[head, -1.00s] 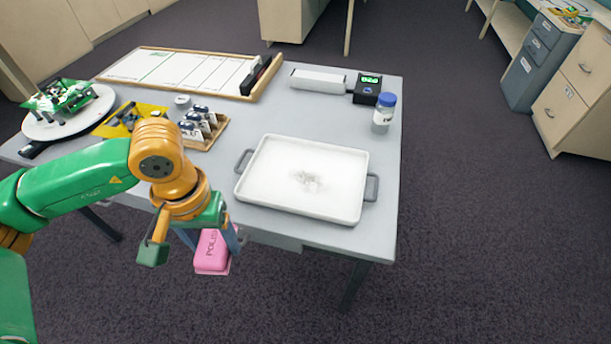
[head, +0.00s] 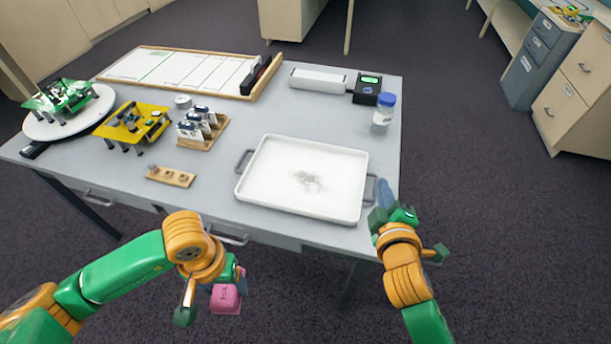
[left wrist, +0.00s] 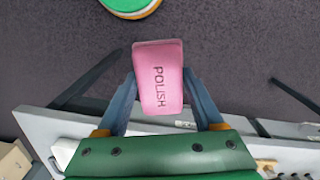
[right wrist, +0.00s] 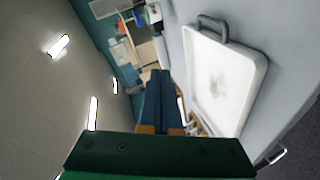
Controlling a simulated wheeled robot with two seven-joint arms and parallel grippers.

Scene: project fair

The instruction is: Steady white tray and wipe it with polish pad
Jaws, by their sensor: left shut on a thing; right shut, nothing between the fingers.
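The white tray (head: 270,185) lies on the grey table's front right part, with a grey smudge (head: 308,181) on its floor and a grey handle at each end. The pink polish pad (head: 226,297) is held in my left gripper (head: 228,280), in front of the table edge. The left wrist view shows the pad (left wrist: 158,75) clamped between both fingers, lettered POLISH. My right gripper (head: 381,196) is shut and empty, beside the tray's right handle (head: 370,187). I cannot tell whether it touches that handle. The right wrist view also shows the tray (right wrist: 262,75).
A small wooden strip (head: 170,176) lies left of the tray. A blue-capped bottle (head: 383,113) and a black display box (head: 367,89) stand behind the tray.

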